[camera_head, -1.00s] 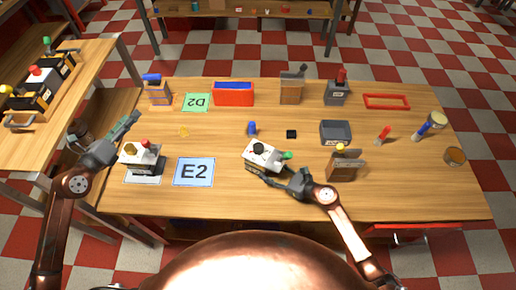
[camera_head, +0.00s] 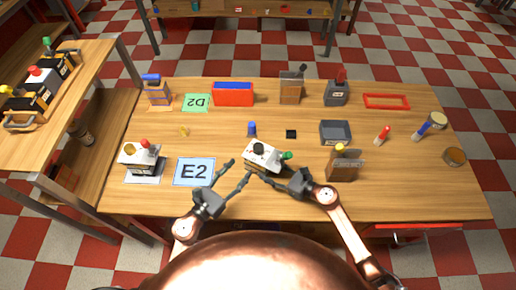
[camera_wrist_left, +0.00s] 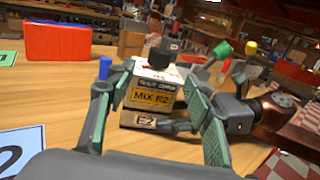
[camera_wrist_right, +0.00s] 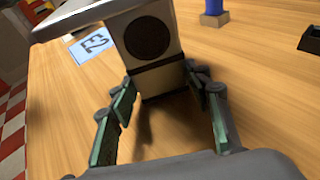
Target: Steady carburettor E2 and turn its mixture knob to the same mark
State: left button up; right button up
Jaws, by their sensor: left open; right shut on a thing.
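Carburettor E2 (camera_head: 262,157) stands upright in the middle of the table: a white-topped block with a black knob (camera_head: 259,148) on top and a green knob (camera_head: 286,155) at its right. The left wrist view shows its yellow label reading MIX E2 (camera_wrist_left: 151,97) and an E2 plate below. My right gripper (camera_head: 263,175) is shut on the carburettor low down at its front. In the right wrist view its fingers stand on both sides of the body. My left gripper (camera_head: 238,171) is open, just in front and left of the carburettor, apart from it. The knob's marks are too small to read.
A blue E2 card (camera_head: 194,171) lies left of the carburettor. A similar white unit with a red knob (camera_head: 142,158) stands farther left. Behind are a blue peg (camera_head: 252,129) and a black square (camera_head: 291,134). A brown block (camera_head: 343,166) stands to the right.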

aim_at(255, 152)
pick_arm(q)
jog(key=x, duration=1.2)
jog(key=shift+f, duration=0.1)
jog(key=shift+c, duration=0.2)
jog(key=shift+d, duration=0.1)
jog(key=c, duration=1.1)
